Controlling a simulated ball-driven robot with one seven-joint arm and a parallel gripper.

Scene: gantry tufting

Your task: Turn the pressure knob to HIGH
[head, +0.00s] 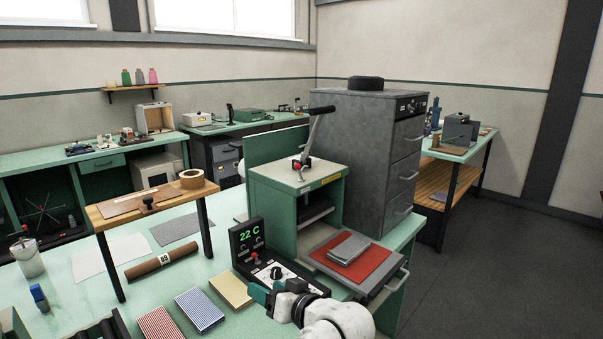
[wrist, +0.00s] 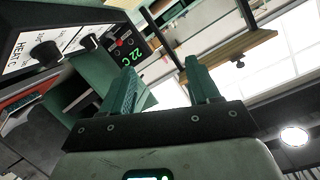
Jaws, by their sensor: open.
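A black control box (head: 262,262) stands beside the green press (head: 298,205), with a green "22 C" display. A round black knob (head: 277,272) sits on its lower face. The wrist view shows the panel tilted at upper left, with one black knob (wrist: 45,54) by the lettering "HEAT C" and a second black knob (wrist: 88,42) nearer the display (wrist: 130,57). I cannot read which is labelled pressure, or its setting. My gripper (head: 264,292) is in front of the box, its teal fingers open and empty in the wrist view (wrist: 161,85), apart from both knobs.
Striped pads (head: 199,310) and a yellow pad (head: 230,291) lie left of my gripper. A wooden shelf on legs (head: 120,205) stands farther left. The lever (head: 316,135) rises above the press.

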